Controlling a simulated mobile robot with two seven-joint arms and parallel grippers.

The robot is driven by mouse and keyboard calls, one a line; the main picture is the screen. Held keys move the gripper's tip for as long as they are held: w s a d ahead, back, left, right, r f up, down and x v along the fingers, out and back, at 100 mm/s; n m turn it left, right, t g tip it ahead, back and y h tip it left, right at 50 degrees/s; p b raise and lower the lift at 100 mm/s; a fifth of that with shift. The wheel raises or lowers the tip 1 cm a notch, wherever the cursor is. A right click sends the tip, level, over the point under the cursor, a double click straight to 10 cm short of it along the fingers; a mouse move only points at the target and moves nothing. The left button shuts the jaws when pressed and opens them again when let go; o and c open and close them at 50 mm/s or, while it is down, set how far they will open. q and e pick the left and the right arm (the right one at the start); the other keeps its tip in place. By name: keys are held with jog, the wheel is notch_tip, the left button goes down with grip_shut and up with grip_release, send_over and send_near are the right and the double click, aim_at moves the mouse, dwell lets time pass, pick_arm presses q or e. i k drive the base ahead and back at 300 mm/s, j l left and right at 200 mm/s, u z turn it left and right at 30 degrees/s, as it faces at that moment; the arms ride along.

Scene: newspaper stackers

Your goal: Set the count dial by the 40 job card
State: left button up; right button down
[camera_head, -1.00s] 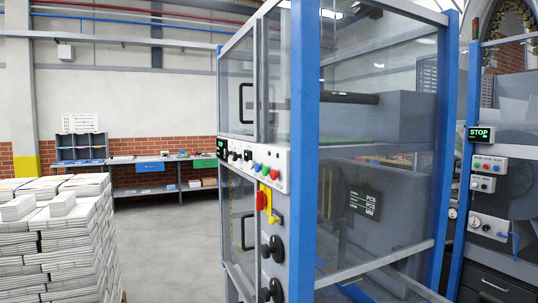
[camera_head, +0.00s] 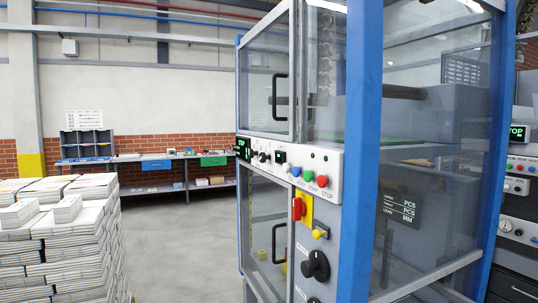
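A black count-type dial (camera_head: 315,266) sits low on the grey front post of the stacker (camera_head: 366,150); I cannot read any marking on it. A second black knob (camera_head: 314,300) is cut by the bottom edge of the view. Above them is a white control panel (camera_head: 334,186) with blue, green and red buttons, small black knobs and a green-lit display (camera_head: 243,148). A red and yellow switch (camera_head: 299,208) is below the panel. I cannot make out a 40 job card. Neither of my grippers is in view.
A pallet stack of newspapers (camera_head: 75,240) stands at the left. A long bench (camera_head: 140,164) with trays runs along the back wall. Open grey floor (camera_head: 180,240) lies between them and the stacker. Another machine with a STOP display (camera_head: 517,133) is at the right.

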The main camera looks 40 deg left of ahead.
aim_at(251, 152)
jog(key=j+z, duration=0.4)
jog(key=j, duration=2.25)
jog(key=i+z, duration=0.05)
